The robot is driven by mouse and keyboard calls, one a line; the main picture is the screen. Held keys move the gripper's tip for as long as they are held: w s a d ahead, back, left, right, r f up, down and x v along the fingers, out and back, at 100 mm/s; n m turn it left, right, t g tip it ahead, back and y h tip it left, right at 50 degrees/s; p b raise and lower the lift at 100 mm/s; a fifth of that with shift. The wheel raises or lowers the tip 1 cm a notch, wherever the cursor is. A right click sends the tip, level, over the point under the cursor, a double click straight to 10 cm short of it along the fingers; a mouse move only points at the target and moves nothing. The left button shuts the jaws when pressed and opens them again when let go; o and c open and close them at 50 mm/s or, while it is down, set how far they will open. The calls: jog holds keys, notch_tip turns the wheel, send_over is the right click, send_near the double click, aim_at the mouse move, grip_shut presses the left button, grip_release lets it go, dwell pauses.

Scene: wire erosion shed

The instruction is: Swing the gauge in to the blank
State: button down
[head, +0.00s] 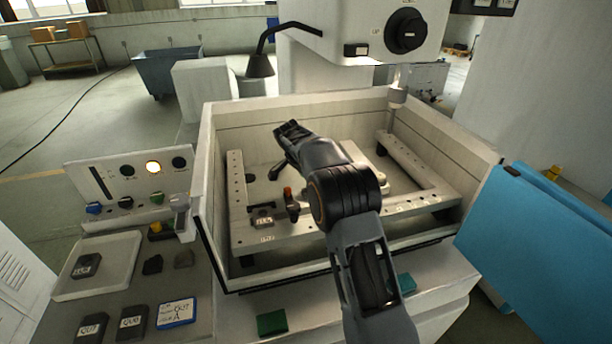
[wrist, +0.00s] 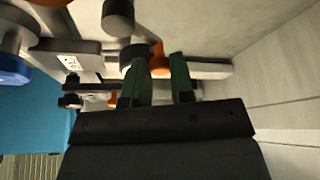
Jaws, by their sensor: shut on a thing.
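My gripper (wrist: 160,62) has green fingers, shut on a part of the gauge, with an orange piece (wrist: 158,56) between and behind them in the wrist view. A dark round knob (wrist: 133,55) is beside the left finger. My arm hides part of the gauge and the fingers in the head view.
Tank walls (head: 206,190) surround the work frame (head: 240,195). The machine head (head: 370,30) and a black lamp (head: 260,65) hang above. A control panel (head: 130,180) and a white tray (head: 98,268) stand left. Blue panels (head: 530,230) stand right. The tank's middle is partly clear.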

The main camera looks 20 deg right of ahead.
jog(key=shift+m, duration=0.3)
jog(key=c, duration=1)
grip_release()
jog(key=shift+r, duration=0.1)
jog(key=v, duration=1.3)
jog(key=shift+a+r, duration=0.15)
jog(key=shift+r, duration=0.15)
